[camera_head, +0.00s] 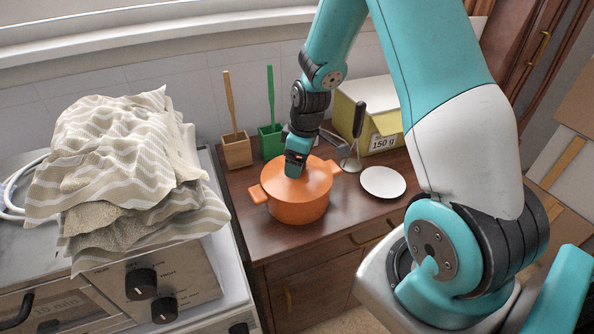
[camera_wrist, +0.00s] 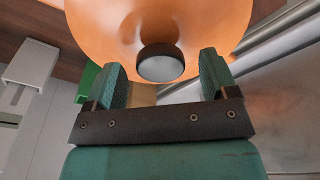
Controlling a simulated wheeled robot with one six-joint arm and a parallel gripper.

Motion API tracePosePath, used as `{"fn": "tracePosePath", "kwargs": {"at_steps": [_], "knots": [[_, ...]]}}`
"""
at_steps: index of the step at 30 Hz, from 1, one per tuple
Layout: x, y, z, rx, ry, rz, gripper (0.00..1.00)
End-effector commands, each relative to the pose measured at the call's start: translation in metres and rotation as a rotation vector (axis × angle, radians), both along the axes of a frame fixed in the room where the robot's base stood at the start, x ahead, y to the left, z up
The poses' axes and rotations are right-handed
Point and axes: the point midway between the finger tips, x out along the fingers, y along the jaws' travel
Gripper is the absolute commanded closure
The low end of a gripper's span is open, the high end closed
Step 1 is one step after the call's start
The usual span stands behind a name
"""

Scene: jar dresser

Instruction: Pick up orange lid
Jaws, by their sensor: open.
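The orange lid (camera_head: 312,178) sits on an orange pot (camera_head: 298,208) with two side handles on the wooden dresser. In the wrist view the orange lid (camera_wrist: 100,28) fills the upper part, with its round dark-rimmed knob (camera_wrist: 160,66) near the middle. My gripper (camera_head: 293,170) is over the lid in the head view and hides the knob there. In the wrist view my gripper (camera_wrist: 164,74) is open, with one green finger on each side of the knob. The fingers look apart from the knob.
A wooden holder (camera_head: 236,150) and a green holder (camera_head: 271,141) stand behind the pot. A white plate (camera_head: 383,182), an upright dark-handled utensil (camera_head: 358,120) and a yellow-green box (camera_head: 372,105) are to the right. Folded cloths (camera_head: 130,170) lie on the appliance at left.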

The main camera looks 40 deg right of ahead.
Motion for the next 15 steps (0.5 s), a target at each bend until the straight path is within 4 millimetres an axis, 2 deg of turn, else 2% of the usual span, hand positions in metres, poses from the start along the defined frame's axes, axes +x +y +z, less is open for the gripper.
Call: {"fn": "tracePosePath", "kwargs": {"at_steps": [6, 12, 13, 15], "knots": [[0.002, 0.002, -0.019, 0.0, 0.0, 0.001, 0.21], [0.003, 0.002, -0.02, 0.0, -0.001, 0.001, 0.21], [0.003, 0.002, -0.02, 0.0, -0.001, 0.001, 0.25], [0.003, 0.002, -0.019, 0.0, -0.001, 0.0, 0.42]]}}
